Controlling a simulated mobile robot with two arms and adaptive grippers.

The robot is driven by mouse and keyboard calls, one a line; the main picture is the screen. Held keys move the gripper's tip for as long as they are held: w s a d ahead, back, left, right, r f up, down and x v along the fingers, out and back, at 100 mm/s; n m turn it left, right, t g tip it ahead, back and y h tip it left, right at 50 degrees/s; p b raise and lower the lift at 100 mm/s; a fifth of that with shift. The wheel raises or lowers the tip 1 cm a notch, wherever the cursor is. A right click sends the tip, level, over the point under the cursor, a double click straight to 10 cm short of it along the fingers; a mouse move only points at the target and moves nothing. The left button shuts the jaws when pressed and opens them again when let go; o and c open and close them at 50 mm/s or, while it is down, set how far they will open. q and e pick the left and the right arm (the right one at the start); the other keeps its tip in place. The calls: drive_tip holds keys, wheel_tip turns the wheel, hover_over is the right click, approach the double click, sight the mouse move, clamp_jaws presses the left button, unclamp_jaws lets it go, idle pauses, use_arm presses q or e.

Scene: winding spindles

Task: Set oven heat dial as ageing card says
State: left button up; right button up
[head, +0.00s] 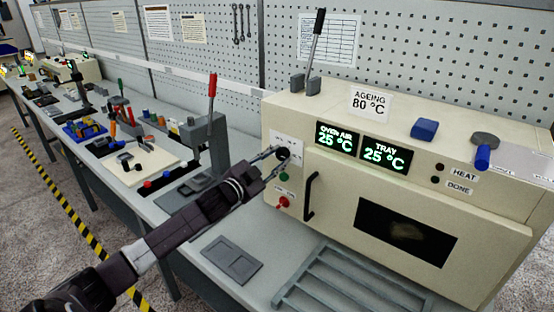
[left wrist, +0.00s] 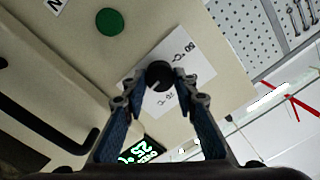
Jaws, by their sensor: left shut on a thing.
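The oven (head: 330,194) is a cream box on the bench. The ageing card (head: 370,103) on its top reads "AGEING 80 °C". Two displays both read 25 °C: oven air (head: 337,139) and tray (head: 384,156). The black heat dial (head: 283,154) sits on a white scale plate at the oven's front left; it also shows in the left wrist view (left wrist: 159,76). My left gripper (head: 277,156) is shut on the dial, one fingertip on each side of it. Part of the plate's scale is legible in the left wrist view, including an "80 °C" mark. My right gripper is not in view.
Below the dial are a green button (head: 284,177) and a red switch (head: 283,202). A black door handle (head: 311,196) stands out beside them. A grey rack (head: 350,283) lies before the oven. A press with a red lever (head: 212,100) stands to the left.

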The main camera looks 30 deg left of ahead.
use_arm(q)
drive_tip(key=shift+r+m, duration=0.1)
drive_tip(key=shift+m, duration=0.4)
drive_tip(key=o, duration=1.2)
drive_tip(key=shift+w, duration=0.1)
drive_tip(key=shift+c, duration=0.2)
drive_tip(key=shift+s+f, duration=0.2)
drive_tip(key=shift+s, duration=0.2)
drive_tip(key=s, duration=1.1)
drive_tip(key=shift+s+a, duration=0.15)
drive_tip(key=shift+a, duration=0.15)
drive_tip(key=shift+r, duration=0.1)
